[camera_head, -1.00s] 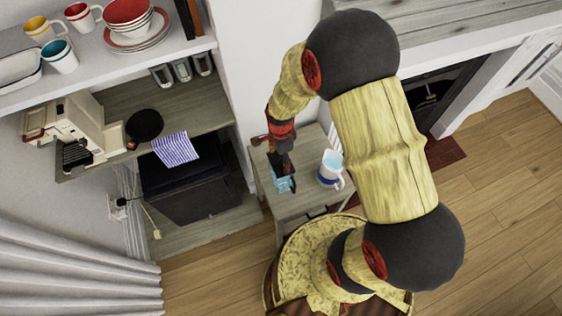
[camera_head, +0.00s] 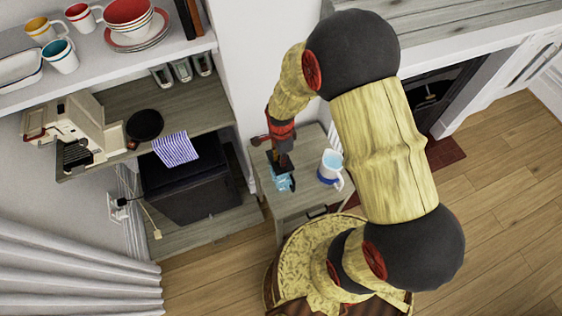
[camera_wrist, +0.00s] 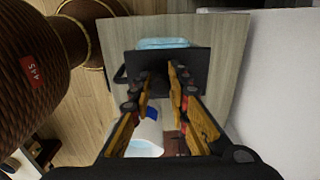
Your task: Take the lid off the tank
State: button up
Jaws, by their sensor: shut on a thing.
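The tank (camera_head: 283,184) is a small light-blue box on the small grey side table. In the wrist view its blue edge (camera_wrist: 163,43) shows beyond the lid. The lid (camera_wrist: 196,62) is a dark flat plate right at my fingertips. My gripper (camera_wrist: 160,77) is shut on the lid near its middle; the exact grip point is dark and hard to make out. In the head view my gripper (camera_head: 281,160) is over the tank, and the lid is a small dark patch there. I cannot tell how wide any gap between lid and tank is.
A white and blue jug (camera_head: 330,169) stands on the side table (camera_head: 300,207), right of the tank. It also shows below the lid in the wrist view (camera_wrist: 147,135). A shelf unit with a striped cloth (camera_head: 176,149) is to the left. A white wall stands behind the table.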

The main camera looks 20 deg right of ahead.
jog(key=shift+w+f, duration=0.1)
jog(key=shift+f, duration=0.05)
grip_shut()
